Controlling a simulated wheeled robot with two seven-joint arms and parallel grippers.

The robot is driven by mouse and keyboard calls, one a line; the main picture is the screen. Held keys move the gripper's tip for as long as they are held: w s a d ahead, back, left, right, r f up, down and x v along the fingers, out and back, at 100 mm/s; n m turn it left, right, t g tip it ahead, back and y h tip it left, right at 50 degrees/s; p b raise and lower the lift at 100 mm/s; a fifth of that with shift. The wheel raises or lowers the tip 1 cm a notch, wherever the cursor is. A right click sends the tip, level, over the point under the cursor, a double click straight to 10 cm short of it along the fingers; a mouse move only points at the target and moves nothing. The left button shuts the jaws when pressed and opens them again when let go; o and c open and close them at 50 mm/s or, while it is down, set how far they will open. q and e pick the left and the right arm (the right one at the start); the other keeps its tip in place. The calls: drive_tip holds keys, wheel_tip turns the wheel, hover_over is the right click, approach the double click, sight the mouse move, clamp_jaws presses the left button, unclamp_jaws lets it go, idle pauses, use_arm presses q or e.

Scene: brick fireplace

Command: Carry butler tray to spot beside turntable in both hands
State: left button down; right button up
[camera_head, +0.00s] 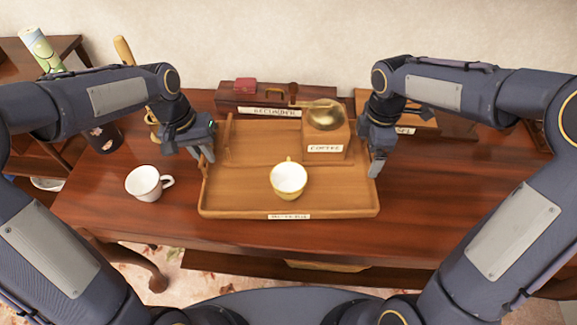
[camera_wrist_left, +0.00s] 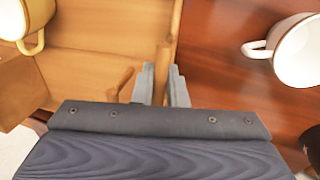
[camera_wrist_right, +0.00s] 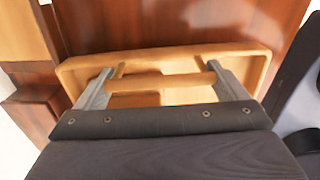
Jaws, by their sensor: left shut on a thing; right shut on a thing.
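The wooden butler tray (camera_head: 235,190) is in the middle of the head view, over the table's front part; I cannot tell whether it touches the tabletop. On it are a white cup with a yellow handle (camera_head: 288,181) and a wooden box (camera_head: 338,140) with a brass dome. My left gripper (camera_head: 206,156) is shut on the tray's left side; its close fingers show in the left wrist view (camera_wrist_left: 161,85). My right gripper (camera_head: 377,168) is shut on the right side, its fingers wide apart at a handle bar in the right wrist view (camera_wrist_right: 160,84). I cannot identify the turntable with certainty.
A white cup with a dark rim (camera_head: 144,184) stands on the table left of the tray. A long labelled wooden case (camera_head: 235,98) with a red box (camera_head: 245,85) on it lies behind. Another labelled wooden item (camera_head: 425,125) is at back right. The tabletop (camera_head: 450,180) right of the tray looks clear.

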use_arm(q)
drive_tip(key=shift+r+p, duration=0.9)
drive_tip(key=shift+r, duration=0.45)
use_arm(e)
drive_tip(key=shift+r, duration=1.35)
use_arm(q)
drive_tip(key=shift+s+f, duration=0.1)
use_arm(e)
drive_tip(key=shift+s+f, duration=0.1)
